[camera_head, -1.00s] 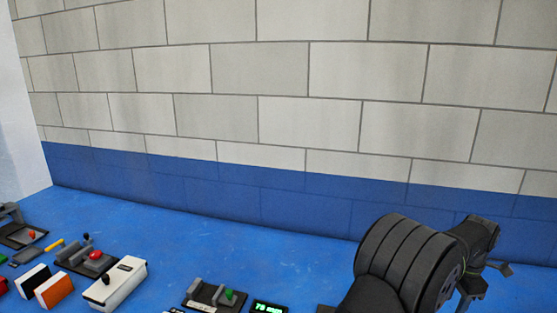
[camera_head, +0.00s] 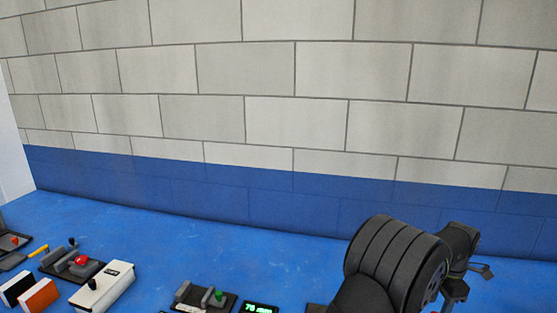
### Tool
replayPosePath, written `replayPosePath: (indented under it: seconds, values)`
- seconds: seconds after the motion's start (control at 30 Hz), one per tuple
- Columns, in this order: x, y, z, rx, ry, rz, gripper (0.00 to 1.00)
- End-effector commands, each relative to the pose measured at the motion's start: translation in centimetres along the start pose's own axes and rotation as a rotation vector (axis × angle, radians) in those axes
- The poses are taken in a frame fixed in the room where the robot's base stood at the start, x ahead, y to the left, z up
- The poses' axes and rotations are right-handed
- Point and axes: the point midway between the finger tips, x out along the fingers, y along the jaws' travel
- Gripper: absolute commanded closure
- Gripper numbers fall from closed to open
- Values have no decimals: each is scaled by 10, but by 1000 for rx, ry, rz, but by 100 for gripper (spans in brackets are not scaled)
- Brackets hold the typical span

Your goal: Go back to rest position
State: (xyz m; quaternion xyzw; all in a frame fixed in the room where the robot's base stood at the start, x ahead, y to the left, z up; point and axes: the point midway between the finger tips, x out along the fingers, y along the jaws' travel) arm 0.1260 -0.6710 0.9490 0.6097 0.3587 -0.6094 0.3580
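My arm's thick black ribbed joint fills the lower right of the head view, above the blue surface. My gripper (camera_head: 468,283) shows only in part beyond that joint, as small dark pieces near the right side. Its fingers are too small and too covered to tell whether they are open or shut. I see nothing held in it. It is apart from the panel devices on the left.
On the blue surface (camera_head: 180,228) stand a white box with a black knob (camera_head: 105,285), a black base with a red button (camera_head: 80,261), an orange block (camera_head: 40,296), a green-knobbed device (camera_head: 215,296) and a small green display (camera_head: 260,308). A block wall (camera_head: 300,120) stands behind.

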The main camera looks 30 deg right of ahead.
Motion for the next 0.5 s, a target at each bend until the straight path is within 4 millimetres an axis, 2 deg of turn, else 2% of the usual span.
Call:
replayPosePath:
  seconds: [0.03,0.3,0.5]
  values:
    - [12,0,0,0,2,-2,57]
    - [65,-1,0,4,1,-1,57]
    - [61,-6,15,193,-1,1,57]
